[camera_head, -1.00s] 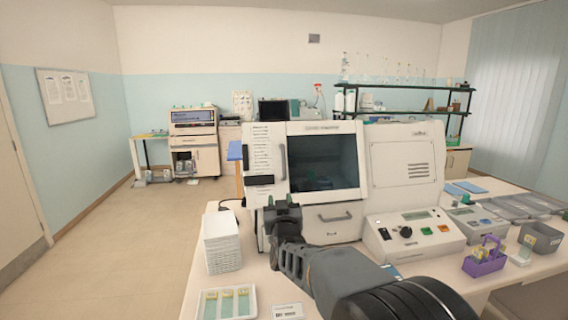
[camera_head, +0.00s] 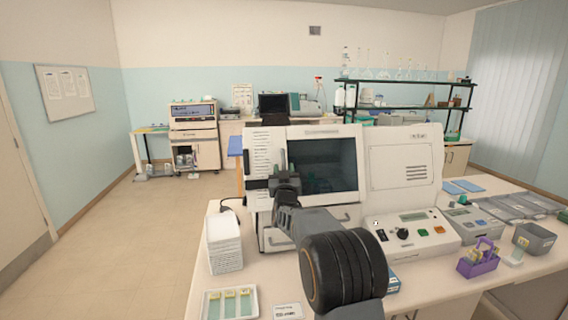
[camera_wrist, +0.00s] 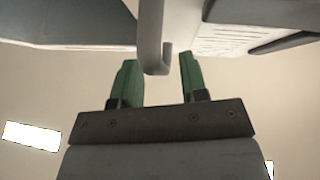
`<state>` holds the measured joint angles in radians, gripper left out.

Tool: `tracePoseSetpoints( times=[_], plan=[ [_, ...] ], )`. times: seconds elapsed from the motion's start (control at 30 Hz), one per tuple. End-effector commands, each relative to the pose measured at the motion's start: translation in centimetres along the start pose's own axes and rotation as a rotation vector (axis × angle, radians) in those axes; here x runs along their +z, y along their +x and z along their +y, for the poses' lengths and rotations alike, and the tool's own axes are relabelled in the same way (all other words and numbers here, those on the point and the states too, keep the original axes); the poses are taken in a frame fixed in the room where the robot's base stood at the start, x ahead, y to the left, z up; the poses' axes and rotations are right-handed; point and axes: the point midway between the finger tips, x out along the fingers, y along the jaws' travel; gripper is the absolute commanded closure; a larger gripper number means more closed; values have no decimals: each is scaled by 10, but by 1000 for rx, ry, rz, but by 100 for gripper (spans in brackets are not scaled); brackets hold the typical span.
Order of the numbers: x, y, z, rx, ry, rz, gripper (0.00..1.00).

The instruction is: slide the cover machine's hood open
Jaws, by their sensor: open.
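The cover machine (camera_head: 405,165) stands on the bench as a white cabinet. Its hood (camera_head: 340,131) has a dark window (camera_head: 325,160) and looks closed. My gripper (camera_head: 285,168) is in front of the hood's left edge and hides most of the upright handle there. In the wrist view, the handle (camera_wrist: 150,35) comes down from above, and its lower end lies between the two green fingers of my gripper (camera_wrist: 158,68). The fingers are open, with a gap visible on each side of the handle. I cannot tell how deep it sits between them.
A stack of white trays (camera_head: 223,245) stands left of the machine, with a slide tray (camera_head: 230,315) in front. A control box (camera_head: 412,235) and a purple rack (camera_head: 478,263) are to the right. The floor at the left (camera_head: 130,240) is clear.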

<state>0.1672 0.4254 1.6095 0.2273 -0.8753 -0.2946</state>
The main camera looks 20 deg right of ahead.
Motion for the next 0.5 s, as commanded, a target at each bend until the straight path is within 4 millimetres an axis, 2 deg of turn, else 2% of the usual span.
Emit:
tracePoseSetpoints(
  times=[0.2,0.5],
  plan=[
    [0,14,0,0,0,0,60],
    [0,16,0,0,0,0,60]
  ],
)
